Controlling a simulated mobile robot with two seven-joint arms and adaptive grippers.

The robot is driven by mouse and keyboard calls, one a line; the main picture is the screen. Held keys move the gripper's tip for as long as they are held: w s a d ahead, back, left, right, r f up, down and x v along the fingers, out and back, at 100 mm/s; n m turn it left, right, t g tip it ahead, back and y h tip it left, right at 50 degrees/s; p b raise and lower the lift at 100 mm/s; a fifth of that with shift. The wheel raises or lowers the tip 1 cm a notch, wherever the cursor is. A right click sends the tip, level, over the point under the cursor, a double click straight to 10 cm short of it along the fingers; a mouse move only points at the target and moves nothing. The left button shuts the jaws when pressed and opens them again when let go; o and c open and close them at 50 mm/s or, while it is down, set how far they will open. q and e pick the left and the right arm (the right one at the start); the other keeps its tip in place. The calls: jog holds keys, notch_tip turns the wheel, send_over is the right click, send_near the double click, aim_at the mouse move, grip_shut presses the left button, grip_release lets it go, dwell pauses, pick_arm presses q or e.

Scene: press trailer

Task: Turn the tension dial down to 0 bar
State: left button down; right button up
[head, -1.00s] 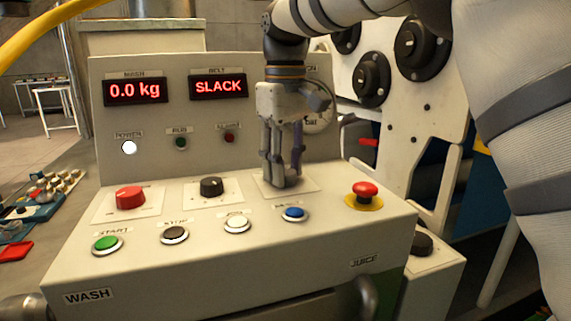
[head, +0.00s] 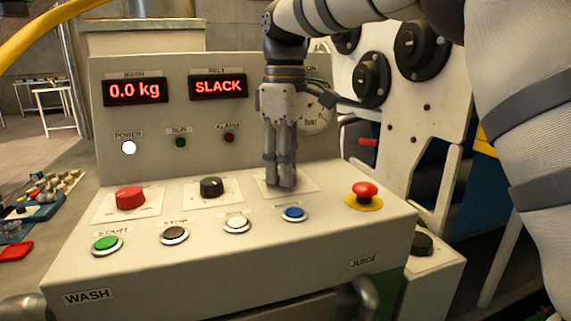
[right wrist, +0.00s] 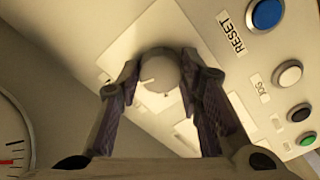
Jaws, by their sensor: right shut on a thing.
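My right gripper (head: 281,183) points down at the right-hand dial plate (head: 307,187) on the sloped console. Its fingers hide the tension dial in the head view. In the right wrist view, the dial (right wrist: 160,76) is a round grey knob with a pale pointer line. My right gripper's fingertips (right wrist: 161,68) close on opposite sides of it. A round bar gauge (head: 316,116) stands behind the gripper, partly covered; its edge also shows in the right wrist view (right wrist: 12,145), with a red mark. The belt display (head: 218,87) reads SLACK. My left gripper is not in view.
A black knob (head: 211,187) and a red knob (head: 130,198) sit left of the gripper. A blue button (head: 294,213) lies just in front, with several other buttons leftward. A red mushroom button (head: 365,190) on a yellow base stands to the right.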

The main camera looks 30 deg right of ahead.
jog(key=o, duration=1.2)
notch_tip(320, 180, up, 8)
jog(key=shift+f, duration=0.25)
